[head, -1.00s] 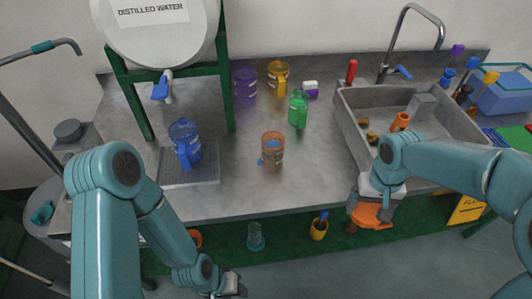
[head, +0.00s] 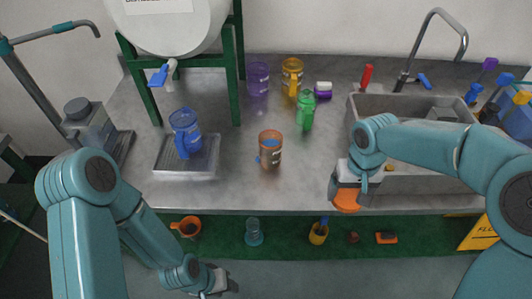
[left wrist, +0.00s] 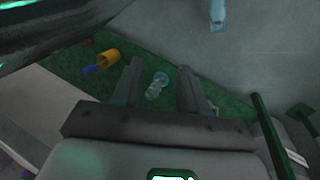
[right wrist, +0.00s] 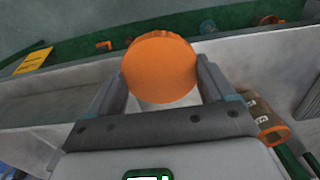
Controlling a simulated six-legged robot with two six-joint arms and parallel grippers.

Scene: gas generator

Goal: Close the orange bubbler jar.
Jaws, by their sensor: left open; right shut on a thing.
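The orange bubbler jar (head: 270,148) stands upright on the grey counter, left of the sink, with its top uncovered; a blue fitting shows at its left side. It also shows in the right wrist view (right wrist: 272,125), at the right. My right gripper (head: 347,196) is shut on a round orange lid (right wrist: 160,66), by the counter's front edge, right of the jar and apart from it. My left gripper (head: 226,283) is low in front of the counter; in the left wrist view it is open and empty (left wrist: 160,80).
A green jar (head: 305,110), a yellow jar (head: 292,76) and a purple jar (head: 258,78) stand behind. A blue jar (head: 185,132) stands on a metal tray (head: 187,169) at left. The sink (head: 425,183) is at right. Counter before the orange jar is clear.

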